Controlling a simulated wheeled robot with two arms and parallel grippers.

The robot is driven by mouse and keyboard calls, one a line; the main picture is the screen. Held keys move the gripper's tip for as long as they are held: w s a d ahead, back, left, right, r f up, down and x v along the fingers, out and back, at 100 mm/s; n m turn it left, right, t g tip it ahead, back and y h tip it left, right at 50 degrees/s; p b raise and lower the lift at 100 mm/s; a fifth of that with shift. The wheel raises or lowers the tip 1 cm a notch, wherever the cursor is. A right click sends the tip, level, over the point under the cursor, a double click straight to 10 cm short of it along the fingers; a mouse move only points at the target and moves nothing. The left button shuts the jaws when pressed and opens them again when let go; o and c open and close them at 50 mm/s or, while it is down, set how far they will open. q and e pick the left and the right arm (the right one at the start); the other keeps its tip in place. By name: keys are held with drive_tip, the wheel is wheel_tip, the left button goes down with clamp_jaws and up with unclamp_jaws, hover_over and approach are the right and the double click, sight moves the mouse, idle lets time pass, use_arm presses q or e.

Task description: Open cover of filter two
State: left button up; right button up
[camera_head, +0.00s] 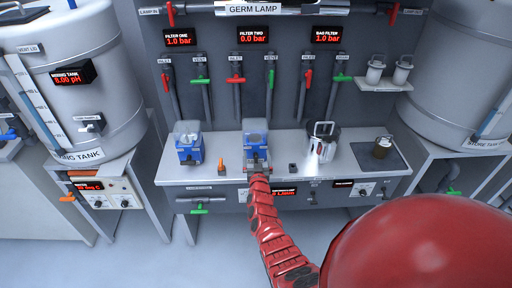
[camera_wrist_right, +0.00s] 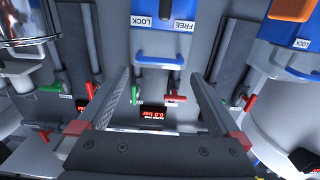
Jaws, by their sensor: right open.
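Filter two is the blue housing (camera_head: 255,140) with a pale clear top, at the middle of the bench. Its display (camera_head: 253,34) reads 0.0 bar. My right gripper (camera_head: 257,168) is at its front side. In the right wrist view the blue front (camera_wrist_right: 178,14) carries the words LOCK and FREE with a dark knob between them. A blue bar handle (camera_wrist_right: 158,61) crosses between the tips of my open right gripper (camera_wrist_right: 160,76). I see no contact with the fingers. My left gripper is not in view.
Filter one (camera_head: 188,150) stands to the left and a shiny metal pot (camera_head: 323,146) to the right. A small orange-handled item (camera_head: 221,168) lies near the gripper. Red and green valve handles line the panel behind. Large tanks flank the bench.

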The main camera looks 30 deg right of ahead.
sight(256, 144)
drive_tip(key=shift+b+x, duration=2.2)
drive_tip(key=shift+x, duration=1.35)
drive_tip(key=shift+r, duration=0.1)
clamp_jaws()
